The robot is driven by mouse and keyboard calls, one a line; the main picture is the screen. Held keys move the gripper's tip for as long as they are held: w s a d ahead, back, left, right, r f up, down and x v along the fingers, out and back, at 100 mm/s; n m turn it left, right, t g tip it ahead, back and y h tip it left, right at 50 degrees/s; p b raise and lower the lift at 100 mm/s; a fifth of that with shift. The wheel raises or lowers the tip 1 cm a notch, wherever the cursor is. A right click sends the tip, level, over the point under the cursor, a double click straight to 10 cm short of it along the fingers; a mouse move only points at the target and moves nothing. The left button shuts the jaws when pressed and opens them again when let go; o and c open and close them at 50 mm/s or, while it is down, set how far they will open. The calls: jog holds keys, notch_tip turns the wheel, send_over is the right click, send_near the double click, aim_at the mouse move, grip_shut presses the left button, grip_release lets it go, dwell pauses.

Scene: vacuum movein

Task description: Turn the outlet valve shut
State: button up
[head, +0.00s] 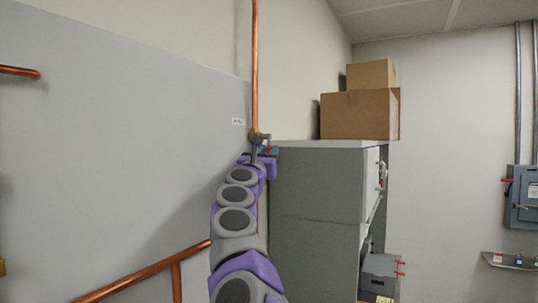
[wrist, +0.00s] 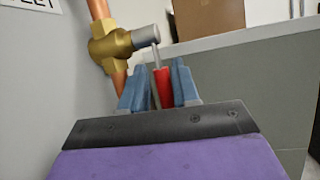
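The valve (head: 257,137) is a brass body on a vertical copper pipe by the wall corner; it shows larger in the wrist view (wrist: 110,45). A grey stem leads from it to a thin lever with a red grip, the valve handle (wrist: 162,88). The handle points down toward my gripper (wrist: 160,88). The blue fingers stand on both sides of the red grip, with little or no gap, and appear shut on it. In the head view my gripper (head: 267,151) is at the valve, and my arm hides the pipe below.
A wall label (wrist: 30,5) ending in "LET" is beside the valve. A grey cabinet (head: 318,185) stands close on the right, with cardboard boxes (head: 358,115) on top. Another copper pipe (head: 145,273) runs low on the left wall. An electrical box (head: 522,205) hangs far right.

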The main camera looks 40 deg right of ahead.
jog(key=shift+a+f, duration=0.1)
jog(key=shift+f, duration=0.05)
jog(key=s+a+f+b, duration=0.8)
jog(key=a+f+b, duration=0.4)
jog(key=b, duration=0.9)
jog(key=shift+s+a+f, duration=0.25)
jog(key=shift+a+f, duration=0.05)
jog(key=shift+a, duration=0.1)
dwell(1.3)
dwell(0.5)
jog(key=p+v, duration=0.1)
jog(key=v, duration=1.6)
jog(key=shift+f+p, duration=0.2)
jog(key=shift+p, duration=0.1)
